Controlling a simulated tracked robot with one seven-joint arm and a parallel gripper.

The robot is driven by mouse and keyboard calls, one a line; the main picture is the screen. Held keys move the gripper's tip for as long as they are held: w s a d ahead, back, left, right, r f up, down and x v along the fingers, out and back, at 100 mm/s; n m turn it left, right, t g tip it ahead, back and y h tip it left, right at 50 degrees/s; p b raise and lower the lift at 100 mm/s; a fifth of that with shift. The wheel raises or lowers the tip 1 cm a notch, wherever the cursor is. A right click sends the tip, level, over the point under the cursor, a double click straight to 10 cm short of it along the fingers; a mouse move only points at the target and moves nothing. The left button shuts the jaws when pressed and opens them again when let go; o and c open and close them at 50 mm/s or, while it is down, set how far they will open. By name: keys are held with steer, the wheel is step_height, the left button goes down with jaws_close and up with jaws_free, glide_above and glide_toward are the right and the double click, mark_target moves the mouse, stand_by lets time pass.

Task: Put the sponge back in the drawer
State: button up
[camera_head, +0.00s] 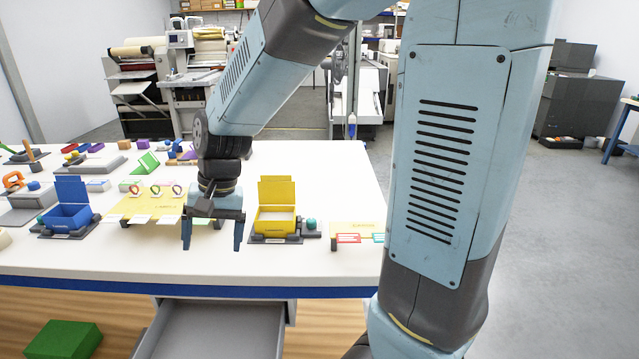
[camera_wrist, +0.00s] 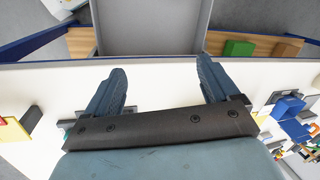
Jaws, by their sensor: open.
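The grey drawer (camera_head: 218,330) under the table is pulled open, and the visible part of its inside is empty. It also shows at the top of the wrist view (camera_wrist: 155,25). A green block (camera_head: 62,341) rests on a wooden surface left of the drawer, low in the head view; in the wrist view it lies right of the drawer (camera_wrist: 238,48). I cannot tell surely whether it is the sponge. My gripper (camera_head: 212,246) is open and empty, pointing down above the table's front part. Its two fingers (camera_wrist: 162,75) are apart in the wrist view.
The white table (camera_head: 340,185) has a blue front edge. A blue open box (camera_head: 68,217) stands left of my gripper and a yellow open box (camera_head: 276,220) right of it. A yellow board with rings (camera_head: 150,205) lies behind. Several small blocks crowd the left.

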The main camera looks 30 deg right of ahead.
steer(key=s+d+r+n+t+h, duration=0.1)
steer(key=s+d+r+t, duration=0.1)
steer(key=s+d+r, duration=0.4)
steer(key=s+d+r+n+t+h, duration=0.1)
steer(key=s+d+r+t, duration=0.2)
steer(key=d, duration=0.8)
step_height(320, 180, up, 4)
steer(key=s, duration=0.2)
steer(key=shift+s+h, duration=0.35)
steer(key=shift+h, duration=0.05)
